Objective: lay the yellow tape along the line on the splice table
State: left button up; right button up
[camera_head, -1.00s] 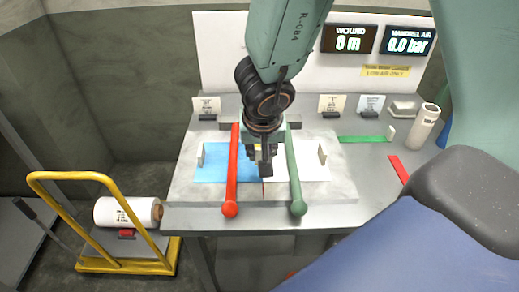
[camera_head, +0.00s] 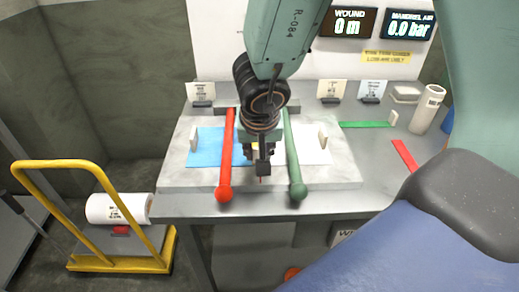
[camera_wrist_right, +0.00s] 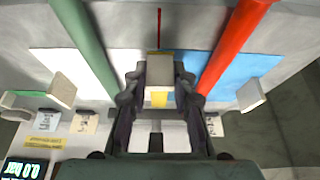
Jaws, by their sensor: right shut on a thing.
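The splice table (camera_head: 185,180) is a pale slab with a blue sheet (camera_head: 206,148) on the left and a white sheet (camera_head: 314,146) on the right. A short piece of the red line (camera_wrist_right: 159,28) shows on the bare slab in the right wrist view. My right gripper (camera_head: 264,168) is over the slab between a red bar (camera_head: 227,160) and a green bar (camera_head: 294,160). It is shut on the yellow tape (camera_wrist_right: 159,99), which is mostly hidden by the fingers. Contact between tape and sheets cannot be told. My left gripper is not in view.
Small upright tabs stand at the slab's left (camera_head: 194,139) and right (camera_head: 323,137). Green (camera_head: 364,125) and red (camera_head: 405,155) strips and a white cylinder (camera_head: 429,109) are on the grey bench at right. A yellow cart (camera_head: 120,264) with a white roll (camera_head: 118,208) stands at left.

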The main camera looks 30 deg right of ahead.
jog(key=shift+d+f, duration=0.1)
jog(key=shift+d, duration=0.25)
jog(key=shift+a+f, duration=0.1)
jog(key=shift+a, duration=0.2)
jog(key=shift+f+b, duration=0.2)
jog(key=shift+b, duration=0.1)
jog(key=o, duration=0.6)
jog(key=shift+d, duration=0.2)
jog(key=o, duration=0.4)
jog(key=shift+a, duration=0.15)
jog(key=shift+r, duration=0.1)
